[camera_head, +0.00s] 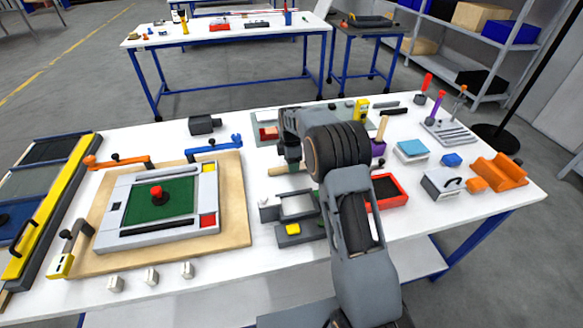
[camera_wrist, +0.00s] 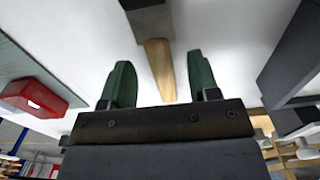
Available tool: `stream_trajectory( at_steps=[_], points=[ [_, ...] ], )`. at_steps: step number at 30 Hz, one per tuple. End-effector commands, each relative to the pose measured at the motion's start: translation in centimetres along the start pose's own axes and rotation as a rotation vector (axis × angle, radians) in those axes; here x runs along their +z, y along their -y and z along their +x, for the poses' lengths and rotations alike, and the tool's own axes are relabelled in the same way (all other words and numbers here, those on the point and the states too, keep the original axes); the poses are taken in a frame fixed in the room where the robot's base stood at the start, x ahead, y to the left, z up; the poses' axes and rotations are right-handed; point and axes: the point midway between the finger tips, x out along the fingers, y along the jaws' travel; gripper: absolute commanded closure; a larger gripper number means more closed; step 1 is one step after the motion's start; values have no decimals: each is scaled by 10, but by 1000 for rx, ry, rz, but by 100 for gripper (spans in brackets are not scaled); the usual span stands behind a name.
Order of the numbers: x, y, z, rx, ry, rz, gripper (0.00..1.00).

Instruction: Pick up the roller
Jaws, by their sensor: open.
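My gripper shows in the wrist view (camera_wrist: 160,82) with its two green fingers apart and nothing held between them. A tool with a tapered pale wooden handle (camera_wrist: 159,68) and a dark grey block-shaped end, probably the roller, lies beyond the fingers. Its handle points into the gap between them, and I see no contact. In the head view, a pale wooden piece (camera_head: 287,170) shows just below my wrist; I cannot tell whether it is the same tool. My arm hides much of the area there, and the fingertips are not clear.
A red block (camera_wrist: 35,97) sits on a grey-green mat to the left in the wrist view. A red tray (camera_head: 391,203) stands right of my arm. A wooden board (camera_head: 237,222) with a grey-and-green fixture fills the left. Several tools and an orange block (camera_head: 500,170) crowd the right.

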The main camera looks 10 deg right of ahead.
Motion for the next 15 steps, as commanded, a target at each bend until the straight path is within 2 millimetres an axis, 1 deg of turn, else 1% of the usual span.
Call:
stream_trajectory(
  at_steps=[3,6,14,15],
  points=[
    [0,0,13,-2,0,0,45],
    [0,0,19,0,0,0,45],
    [0,0,22,1,0,0,45],
    [0,0,22,1,0,0,47]
  ],
)
